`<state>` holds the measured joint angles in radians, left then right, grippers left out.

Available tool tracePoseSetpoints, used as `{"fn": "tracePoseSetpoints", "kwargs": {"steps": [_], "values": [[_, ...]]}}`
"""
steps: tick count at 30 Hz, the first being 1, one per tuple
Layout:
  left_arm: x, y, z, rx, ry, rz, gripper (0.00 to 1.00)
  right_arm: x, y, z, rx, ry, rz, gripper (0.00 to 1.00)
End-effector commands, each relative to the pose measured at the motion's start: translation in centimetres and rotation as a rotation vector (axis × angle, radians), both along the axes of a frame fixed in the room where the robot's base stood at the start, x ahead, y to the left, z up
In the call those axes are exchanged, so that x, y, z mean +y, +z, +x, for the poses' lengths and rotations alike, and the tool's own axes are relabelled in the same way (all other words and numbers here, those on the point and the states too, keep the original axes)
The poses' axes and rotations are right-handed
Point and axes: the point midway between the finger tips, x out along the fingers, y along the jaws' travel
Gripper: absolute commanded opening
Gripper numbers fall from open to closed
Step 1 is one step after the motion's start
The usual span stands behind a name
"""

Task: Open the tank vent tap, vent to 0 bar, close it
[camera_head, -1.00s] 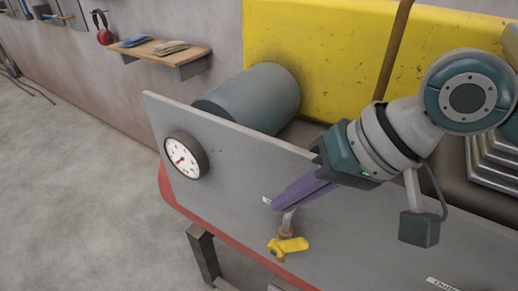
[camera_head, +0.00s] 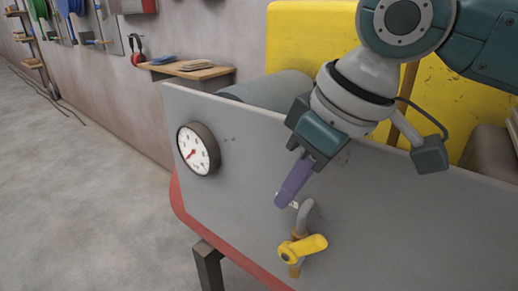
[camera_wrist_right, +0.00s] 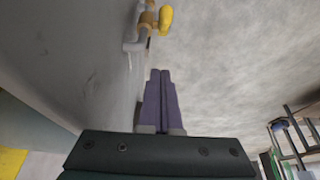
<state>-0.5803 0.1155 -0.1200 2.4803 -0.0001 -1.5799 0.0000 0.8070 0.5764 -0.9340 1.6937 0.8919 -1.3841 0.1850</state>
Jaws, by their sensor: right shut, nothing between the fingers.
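The vent tap's yellow handle (camera_head: 303,247) sits on a brass body below a bent grey pipe (camera_head: 308,214) on the front of the grey panel (camera_head: 240,187). The round white pressure gauge (camera_head: 193,150) with a red needle is on the panel to the left. The needle points to the lower left; its reading is too small to tell. My right gripper (camera_head: 281,201), with purple fingers, is shut and empty, above and left of the handle. In the right wrist view the closed fingers (camera_wrist_right: 160,75) point toward the pipe, apart from the yellow handle (camera_wrist_right: 166,19). My left gripper is not in view.
A grey cylindrical tank (camera_head: 270,90) and a yellow machine body (camera_head: 310,40) stand behind the panel. A wooden shelf (camera_head: 190,70) is on the wall at the back left.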

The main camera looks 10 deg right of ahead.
Motion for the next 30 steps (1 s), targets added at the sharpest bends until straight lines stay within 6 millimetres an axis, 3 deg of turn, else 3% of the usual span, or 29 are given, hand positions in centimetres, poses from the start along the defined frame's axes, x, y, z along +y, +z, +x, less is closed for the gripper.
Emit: {"fn": "tracePoseSetpoints", "kwargs": {"steps": [2, 9, 23, 30], "values": [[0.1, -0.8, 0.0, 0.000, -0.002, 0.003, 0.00, 0.4, -1.8, 0.5, 0.000, 0.000, -0.001, 0.00], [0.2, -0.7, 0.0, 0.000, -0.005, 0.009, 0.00, -1.4, -3.2, -1.8, -0.001, -0.001, -0.001, 0.00], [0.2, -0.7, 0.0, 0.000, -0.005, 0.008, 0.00, -1.7, -3.5, -2.2, -0.002, 0.000, 0.001, 0.00], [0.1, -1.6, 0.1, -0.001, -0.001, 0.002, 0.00, -1.8, -3.8, -0.9, -0.031, -0.002, 0.021, 0.00]]}}
